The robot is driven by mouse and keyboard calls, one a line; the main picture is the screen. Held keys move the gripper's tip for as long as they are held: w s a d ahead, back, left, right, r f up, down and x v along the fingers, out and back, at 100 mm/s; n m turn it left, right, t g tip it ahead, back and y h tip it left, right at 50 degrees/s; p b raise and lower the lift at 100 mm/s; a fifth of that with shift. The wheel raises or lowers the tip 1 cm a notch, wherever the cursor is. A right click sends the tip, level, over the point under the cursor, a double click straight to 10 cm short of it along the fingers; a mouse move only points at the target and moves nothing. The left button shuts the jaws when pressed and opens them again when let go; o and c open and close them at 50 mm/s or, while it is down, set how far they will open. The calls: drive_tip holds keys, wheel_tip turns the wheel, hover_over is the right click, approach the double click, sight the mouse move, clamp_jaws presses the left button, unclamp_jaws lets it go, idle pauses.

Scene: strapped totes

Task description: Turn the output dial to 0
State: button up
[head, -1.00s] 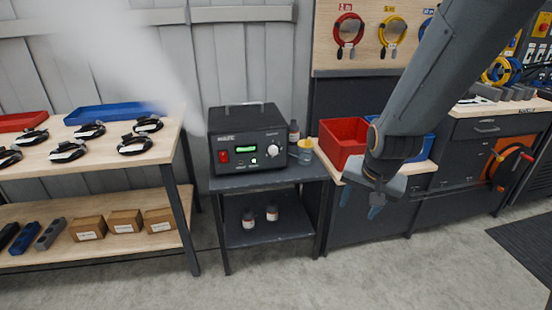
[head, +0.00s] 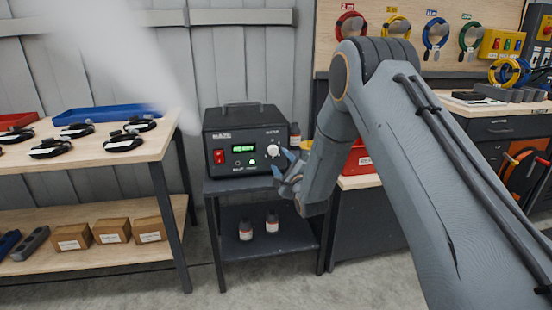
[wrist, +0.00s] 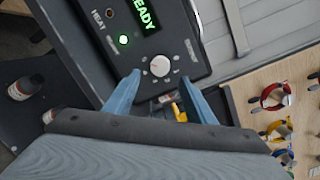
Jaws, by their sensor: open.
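The output dial (head: 273,151) is a pale round knob on the right of the front face of a black power unit (head: 219,125). A lit green display and a red switch show to its left. In the wrist view the dial (wrist: 160,67) has a ring of pale marks around it and sits just beyond the fingertips. My gripper (head: 282,162) is open, with its blue fingers close to the dial at its lower right. In the wrist view the gripper (wrist: 162,84) has its fingers spread to either side below the dial, and nothing is between them at the tips.
The unit stands on a small dark table (head: 220,186) with two bottles on its lower shelf. A red bin (head: 358,158) is partly hidden behind my arm. A wooden bench (head: 90,154) with black devices stands at left. Grey wall panels are behind.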

sight(274, 152)
drive_tip(key=x, duration=0.6)
drive_tip(key=shift+w+a, duration=0.1)
drive_tip(key=shift+w, duration=0.3)
drive_tip(key=shift+c, duration=0.4)
drive_tip(key=c, duration=1)
drive_tip(key=shift+o, duration=0.2)
